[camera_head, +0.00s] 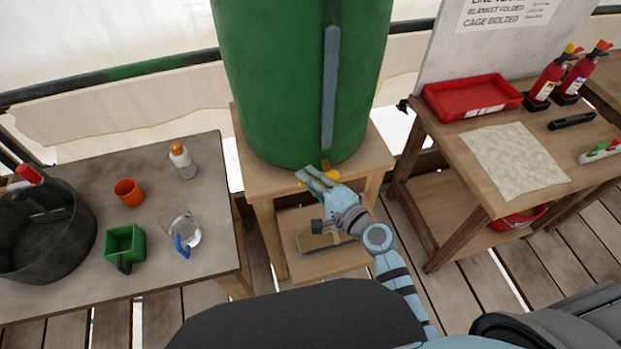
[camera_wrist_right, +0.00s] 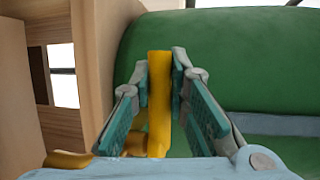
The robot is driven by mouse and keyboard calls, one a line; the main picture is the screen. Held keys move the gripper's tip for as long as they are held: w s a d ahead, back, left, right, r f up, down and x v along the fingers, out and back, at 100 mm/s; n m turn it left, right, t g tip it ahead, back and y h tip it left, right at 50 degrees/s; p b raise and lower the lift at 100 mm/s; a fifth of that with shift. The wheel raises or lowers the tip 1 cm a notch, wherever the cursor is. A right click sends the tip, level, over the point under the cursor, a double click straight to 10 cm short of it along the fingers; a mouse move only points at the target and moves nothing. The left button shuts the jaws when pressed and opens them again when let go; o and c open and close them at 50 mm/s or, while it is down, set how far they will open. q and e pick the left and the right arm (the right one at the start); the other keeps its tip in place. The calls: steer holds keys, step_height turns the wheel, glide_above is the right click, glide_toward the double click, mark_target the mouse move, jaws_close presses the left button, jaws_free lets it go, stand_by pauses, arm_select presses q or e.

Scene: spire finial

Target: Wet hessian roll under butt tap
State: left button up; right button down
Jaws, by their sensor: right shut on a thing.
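The large green butt (camera_head: 300,80) stands on a wooden stand, with a yellow tap (camera_head: 329,172) low on its front. My right gripper (camera_head: 318,178) is at the tap. In the right wrist view the yellow tap part (camera_wrist_right: 159,100) stands upright between the fingers of my right gripper (camera_wrist_right: 161,65), which is shut on it. A tan, long piece (camera_head: 325,240) lies on the stand's lower shelf below the tap, partly hidden by my right wrist; it may be the hessian roll, but I cannot tell for sure. My left gripper is not in view.
The right table carries a red tray (camera_head: 472,97), pale cloth (camera_head: 514,160) and red extinguishers (camera_head: 552,75).

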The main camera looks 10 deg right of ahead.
steer(key=c, duration=1.5)
jaws_free()
steer(key=shift+c, duration=0.2)
steer(key=v, duration=1.2)
